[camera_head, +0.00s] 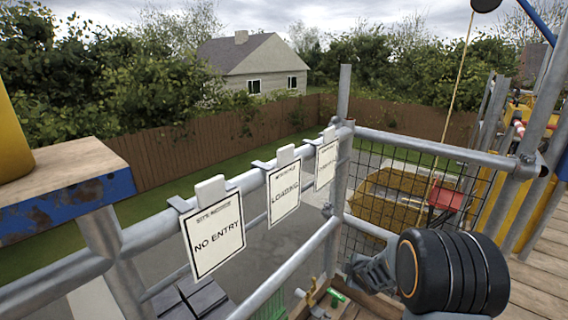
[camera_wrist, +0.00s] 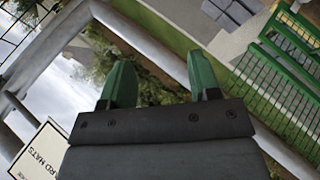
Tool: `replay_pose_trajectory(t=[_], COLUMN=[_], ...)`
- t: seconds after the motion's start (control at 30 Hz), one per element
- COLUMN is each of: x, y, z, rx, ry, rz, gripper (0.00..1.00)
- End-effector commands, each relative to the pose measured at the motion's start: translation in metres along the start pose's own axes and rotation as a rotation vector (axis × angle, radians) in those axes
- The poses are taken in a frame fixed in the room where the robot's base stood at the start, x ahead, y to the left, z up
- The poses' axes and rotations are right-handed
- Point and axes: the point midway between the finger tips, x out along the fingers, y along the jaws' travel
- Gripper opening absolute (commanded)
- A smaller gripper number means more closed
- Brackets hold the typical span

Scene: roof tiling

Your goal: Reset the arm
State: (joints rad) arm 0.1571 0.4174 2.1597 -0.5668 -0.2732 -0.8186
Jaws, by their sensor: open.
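My gripper (camera_wrist: 161,75) shows in the wrist view with its two green fingers spread apart and nothing between them. Its view is tilted, with grey scaffold tubes passing behind the fingers. In the head view a dark, rounded part of my arm stands at the lower right, in front of the scaffold rail. I cannot clearly make out the gripper's fingers there.
Grey guard rails (camera_head: 150,234) carry a NO ENTRY sign (camera_head: 215,241), a LOADING sign (camera_head: 284,193) and a third sign (camera_head: 326,164). A mesh panel (camera_head: 400,188) stands behind my arm. Wooden decking (camera_head: 538,268) lies at right. A green railing (camera_wrist: 275,95) shows in the wrist view.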

Motion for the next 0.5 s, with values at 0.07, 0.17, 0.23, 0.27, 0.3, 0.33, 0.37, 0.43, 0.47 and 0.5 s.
replay_pose_trajectory(t=[0.07,0.17,0.23,0.27,0.3,0.33,0.37,0.43,0.47,0.5], x=[-0.072,-0.145,-0.194,-0.214,-0.239,-0.256,-0.273,-0.308,-0.321,-0.337], y=[0.041,0.061,0.068,0.068,0.068,0.067,0.065,0.060,0.058,0.054], z=[-0.015,-0.027,-0.035,-0.039,-0.044,-0.048,-0.051,-0.059,-0.062,-0.066], rx=[0.158,0.387,0.545,0.610,0.693,0.752,0.807,0.924,0.969,1.021], ry=[-0.081,-0.175,-0.230,-0.251,-0.276,-0.293,-0.309,-0.341,-0.354,-0.368], rz=[-0.010,-0.039,-0.065,-0.078,-0.095,-0.109,-0.124,-0.157,-0.172,-0.192], gripper=[0.56,0.56,0.56,0.56,0.56,0.56,0.56,0.56,0.56,0.56])
